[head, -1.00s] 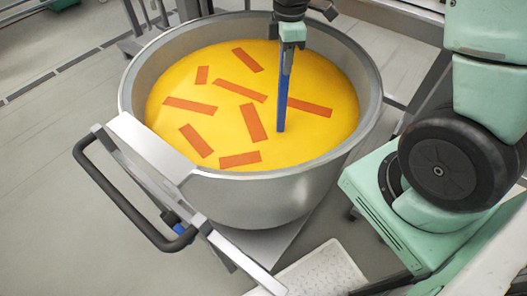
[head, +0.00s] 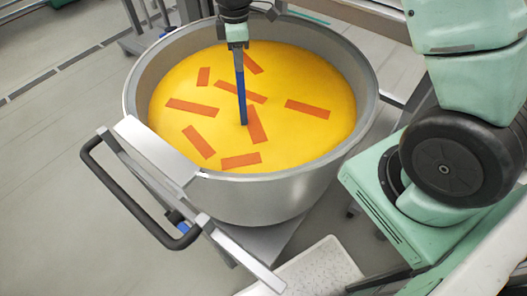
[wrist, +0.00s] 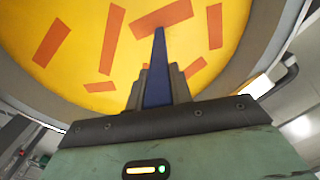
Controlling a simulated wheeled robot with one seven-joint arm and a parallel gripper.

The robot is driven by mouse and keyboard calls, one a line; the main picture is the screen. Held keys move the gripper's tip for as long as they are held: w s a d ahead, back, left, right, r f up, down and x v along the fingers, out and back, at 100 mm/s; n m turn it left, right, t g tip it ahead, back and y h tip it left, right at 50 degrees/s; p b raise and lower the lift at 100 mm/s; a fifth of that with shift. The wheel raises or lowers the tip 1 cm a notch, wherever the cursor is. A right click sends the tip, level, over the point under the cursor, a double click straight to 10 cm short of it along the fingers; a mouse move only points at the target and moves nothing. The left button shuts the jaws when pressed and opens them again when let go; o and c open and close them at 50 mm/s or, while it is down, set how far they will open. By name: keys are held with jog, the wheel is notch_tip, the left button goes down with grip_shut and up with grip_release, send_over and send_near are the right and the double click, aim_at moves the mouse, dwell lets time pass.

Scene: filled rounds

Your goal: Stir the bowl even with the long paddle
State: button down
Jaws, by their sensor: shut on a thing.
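A large steel bowl (head: 262,190) holds a yellow mass (head: 305,135) with several orange-red strips, such as one strip (head: 307,109) at the right, spread over its surface. My gripper (head: 237,47) is over the bowl, shut on the blue paddle (head: 241,95). The paddle points down, nearly upright, and its low end meets the yellow surface beside a strip near the middle. How deep it reaches I cannot tell. In the wrist view the paddle (wrist: 158,75) runs out from between the gripper's fingers (wrist: 157,90) towards the yellow mass.
A dark handle bar (head: 120,195) on a metal frame juts out at the bowl's front left. A white textured plate (head: 315,275) lies on the floor in front. Open grey floor (head: 50,180) is at the left.

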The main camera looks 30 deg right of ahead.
jog(key=s+d, duration=0.2)
jog(key=s, duration=0.6)
jog(key=shift+d, duration=0.35)
jog(key=s+d, duration=0.4)
jog(key=s, duration=0.4)
jog(key=w+d+p, duration=0.3)
jog(key=w+p, duration=0.1)
jog(key=w, duration=0.7)
jog(key=w+a, duration=0.5)
jog(key=a, duration=0.5)
jog(key=s+d, duration=0.3)
jog(key=s, duration=0.5)
jog(key=shift+p, duration=0.35)
